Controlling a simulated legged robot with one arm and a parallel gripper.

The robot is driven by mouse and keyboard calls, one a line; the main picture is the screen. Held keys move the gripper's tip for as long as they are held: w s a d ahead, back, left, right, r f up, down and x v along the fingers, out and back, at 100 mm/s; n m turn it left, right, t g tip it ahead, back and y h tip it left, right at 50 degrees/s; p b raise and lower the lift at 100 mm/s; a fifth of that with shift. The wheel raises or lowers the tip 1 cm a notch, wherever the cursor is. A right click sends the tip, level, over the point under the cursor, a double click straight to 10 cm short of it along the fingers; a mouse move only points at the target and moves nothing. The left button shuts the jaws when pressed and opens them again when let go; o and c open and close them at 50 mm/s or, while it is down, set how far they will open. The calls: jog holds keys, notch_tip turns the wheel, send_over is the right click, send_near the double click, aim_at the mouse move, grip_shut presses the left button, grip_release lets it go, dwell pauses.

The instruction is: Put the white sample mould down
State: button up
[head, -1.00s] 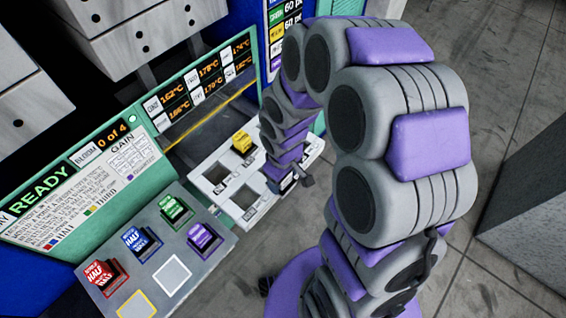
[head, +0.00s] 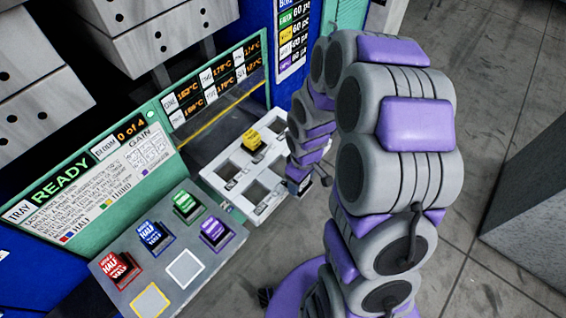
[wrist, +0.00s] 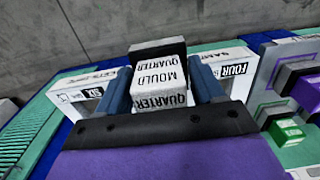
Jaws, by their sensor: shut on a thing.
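The white sample mould (wrist: 159,82), lettered "MOULD QUARTER", sits between the two dark blue fingers of my gripper (wrist: 162,88) in the wrist view. My gripper is shut on it. In the head view my gripper (head: 301,187) is at the right edge of a white tray (head: 236,158) with square openings, and the mould cannot be made out there. Parts of the tray show on both sides of the fingers in the wrist view, with a "FOUR" label (wrist: 233,70) on the right. I cannot tell whether the mould touches the tray.
A yellow block (head: 252,140) sits at the tray's far side. A grey console (head: 205,275) with red, blue, green and purple blocks stands front left. A green READY panel (head: 60,182) and presses (head: 135,35) stand behind.

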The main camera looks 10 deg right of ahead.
jog(key=w, duration=0.3)
jog(key=shift+w+d+f, duration=0.15)
jog(key=shift+w, duration=0.05)
jog(key=w, duration=0.2)
jog(key=w+b, duration=0.1)
jog(key=w, duration=0.2)
jog(key=w+a+f, duration=0.1)
jog(key=w, duration=0.1)
jog(key=shift+w+f+b, duration=0.1)
jog(key=shift+w+b, duration=0.1)
jog(key=shift+b, duration=0.2)
jog(key=a+f+b, duration=0.1)
jog(key=a+f, duration=0.1)
jog(key=f, duration=0.1)
jog(key=shift+a+f, duration=0.15)
jog(key=shift+a, duration=0.25)
grip_shut()
jog(key=o, duration=1.3)
grip_release()
jog(key=shift+d, duration=0.2)
jog(key=o, duration=0.4)
jog(key=shift+d+r, duration=0.2)
jog(key=shift+d, duration=0.2)
jog(key=shift+a, duration=0.1)
